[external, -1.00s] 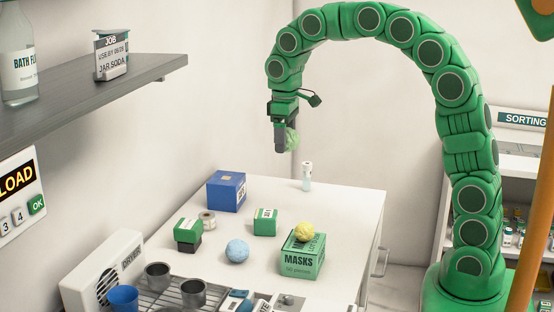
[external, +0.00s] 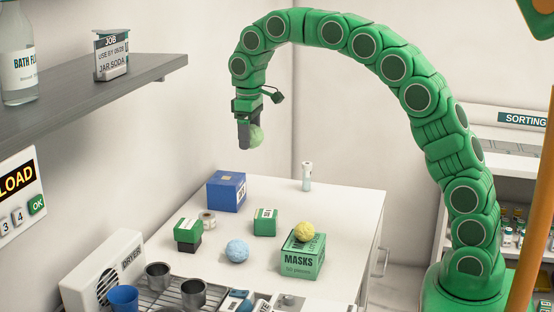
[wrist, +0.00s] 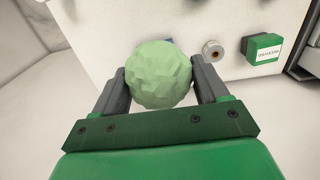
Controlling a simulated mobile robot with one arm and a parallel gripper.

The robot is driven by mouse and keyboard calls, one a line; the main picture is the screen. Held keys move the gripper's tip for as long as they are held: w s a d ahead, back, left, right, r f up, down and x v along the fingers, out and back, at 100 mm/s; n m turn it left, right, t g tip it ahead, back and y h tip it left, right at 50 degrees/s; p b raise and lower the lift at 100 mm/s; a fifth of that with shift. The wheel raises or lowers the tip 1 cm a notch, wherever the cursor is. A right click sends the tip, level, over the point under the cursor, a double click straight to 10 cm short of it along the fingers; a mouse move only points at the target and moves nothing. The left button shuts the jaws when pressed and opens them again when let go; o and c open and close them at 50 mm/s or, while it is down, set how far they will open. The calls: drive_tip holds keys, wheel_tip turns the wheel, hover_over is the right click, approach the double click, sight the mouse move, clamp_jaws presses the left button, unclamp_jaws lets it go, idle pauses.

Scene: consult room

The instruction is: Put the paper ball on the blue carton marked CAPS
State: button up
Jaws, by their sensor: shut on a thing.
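My gripper (external: 247,139) is shut on a pale green crumpled paper ball (external: 256,136), held in the air above the back of the table. In the wrist view the ball (wrist: 158,75) sits between the two fingers of my gripper (wrist: 160,84). The blue carton (external: 223,193) stands at the back left of the white table, below my gripper and slightly to its left; its marking is too small to read. In the wrist view only a sliver of blue, apparently this carton, shows past the ball.
A yellow ball (external: 304,232) lies on the green MASKS box (external: 301,262). A shelf (external: 120,75) juts out at left.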

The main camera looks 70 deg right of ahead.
drive_tip(key=shift+w+d+f, duration=0.35)
drive_tip(key=shift+w+f, duration=0.95)
drive_tip(key=shift+w, duration=0.2)
drive_tip(key=shift+w+d+f, duration=0.4)
drive_tip(key=shift+w+f, duration=0.9)
drive_tip(key=shift+w, duration=0.15)
drive_tip(key=shift+w+d+f, duration=0.35)
drive_tip(key=shift+w+f, duration=0.95)
drive_tip(key=shift+w, duration=0.2)
drive_tip(key=shift+f, duration=1.45)
drive_tip(key=shift+f, duration=0.1)
drive_tip(key=o, duration=1)
drive_tip(key=shift+r, duration=6.05)
